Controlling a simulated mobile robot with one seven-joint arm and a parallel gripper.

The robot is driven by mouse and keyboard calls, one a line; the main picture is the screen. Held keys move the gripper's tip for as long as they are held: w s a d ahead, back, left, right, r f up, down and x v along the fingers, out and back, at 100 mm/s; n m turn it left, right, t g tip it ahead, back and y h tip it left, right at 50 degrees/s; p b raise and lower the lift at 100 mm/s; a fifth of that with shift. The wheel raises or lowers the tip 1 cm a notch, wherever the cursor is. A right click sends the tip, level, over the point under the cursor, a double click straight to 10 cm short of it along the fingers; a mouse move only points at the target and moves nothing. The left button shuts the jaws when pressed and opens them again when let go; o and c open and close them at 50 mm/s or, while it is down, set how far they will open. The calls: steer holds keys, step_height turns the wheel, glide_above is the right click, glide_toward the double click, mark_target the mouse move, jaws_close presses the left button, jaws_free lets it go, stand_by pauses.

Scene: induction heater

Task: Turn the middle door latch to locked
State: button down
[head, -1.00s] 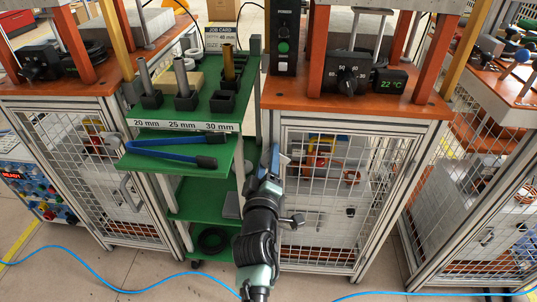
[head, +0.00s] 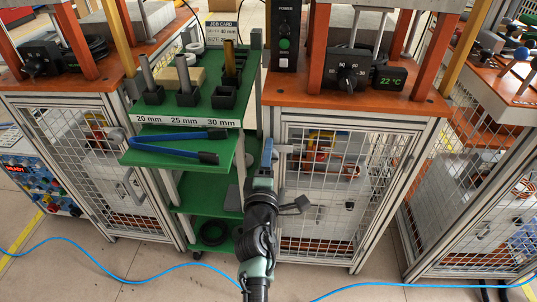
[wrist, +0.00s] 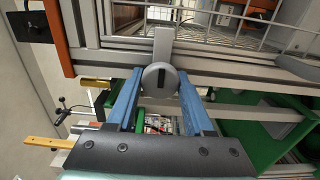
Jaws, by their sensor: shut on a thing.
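The middle door (head: 345,200) is a wire-mesh door in a pale metal frame, under the orange worktop. Its latch (wrist: 160,77) shows in the wrist view as a grey round knob with a dark slot and a flat grey bar reaching toward the mesh. In the head view the latch bar (head: 285,149) points sideways to the right, across the door frame's left edge. My gripper (wrist: 160,74) has its blue fingertips on either side of the round knob and is shut on it. In the head view my gripper (head: 267,150) partly hides the knob.
A green shelf trolley (head: 190,150) with blue-handled tongs (head: 175,140) stands close to the left of my arm. Another mesh cabinet (head: 470,200) stands at the right. A blue cable (head: 120,277) lies across the floor.

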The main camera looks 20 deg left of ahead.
stand_by(0.4)
steer(key=shift+c, duration=1.6)
jaws_free()
steer(key=shift+s, duration=0.1)
steer(key=p+v, duration=0.4)
steer(key=v, duration=0.8)
steer(key=shift+s, duration=0.4)
steer(key=shift+d, duration=0.15)
